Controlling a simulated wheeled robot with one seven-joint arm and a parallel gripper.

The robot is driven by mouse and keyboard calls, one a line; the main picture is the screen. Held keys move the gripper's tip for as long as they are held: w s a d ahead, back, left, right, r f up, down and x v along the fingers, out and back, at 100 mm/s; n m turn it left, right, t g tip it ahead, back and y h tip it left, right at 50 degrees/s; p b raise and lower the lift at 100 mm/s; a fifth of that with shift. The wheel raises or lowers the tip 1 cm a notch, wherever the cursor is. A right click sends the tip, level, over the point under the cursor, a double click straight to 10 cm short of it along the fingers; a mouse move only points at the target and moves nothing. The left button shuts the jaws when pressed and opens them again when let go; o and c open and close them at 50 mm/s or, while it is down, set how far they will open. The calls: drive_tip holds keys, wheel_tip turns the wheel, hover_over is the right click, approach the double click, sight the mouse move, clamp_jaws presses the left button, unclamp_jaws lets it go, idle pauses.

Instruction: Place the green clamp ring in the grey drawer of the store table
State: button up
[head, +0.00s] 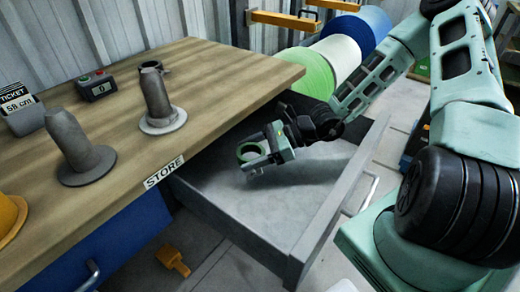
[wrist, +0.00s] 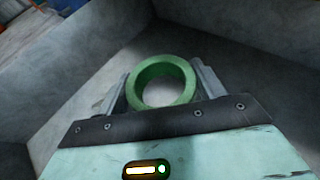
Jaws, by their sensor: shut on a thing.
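The green clamp ring (head: 249,151) is held between the two fingers of my gripper (head: 256,159). In the wrist view the ring (wrist: 161,82) sits between the fingertips (wrist: 163,92), with its hole facing the camera. The grey drawer (head: 290,205) is pulled open from the store table (head: 215,75). My gripper and the ring are over the inside of the drawer, near its table side. The wrist view shows drawer walls (wrist: 250,28) around them. I cannot tell whether the ring touches the drawer floor.
Grey spindles (head: 155,95) and (head: 78,145) with flanged bases, a small control box (head: 96,86) and a ticket sign (head: 16,98) stand on the tabletop. A blue drawer front (head: 110,245) is below. Rolls (head: 340,55) lie behind. The drawer floor looks clear.

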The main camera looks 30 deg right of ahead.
sight(256, 149)
drive_tip(key=w+d+f, duration=0.2)
drive_tip(key=shift+w+d, duration=0.2)
drive_tip(key=shift+d, duration=0.2)
drive_tip(key=shift+w+d+f+b, duration=0.35)
drive_tip(key=shift+w+d+f, duration=0.6)
drive_tip(key=shift+d+f, duration=0.2)
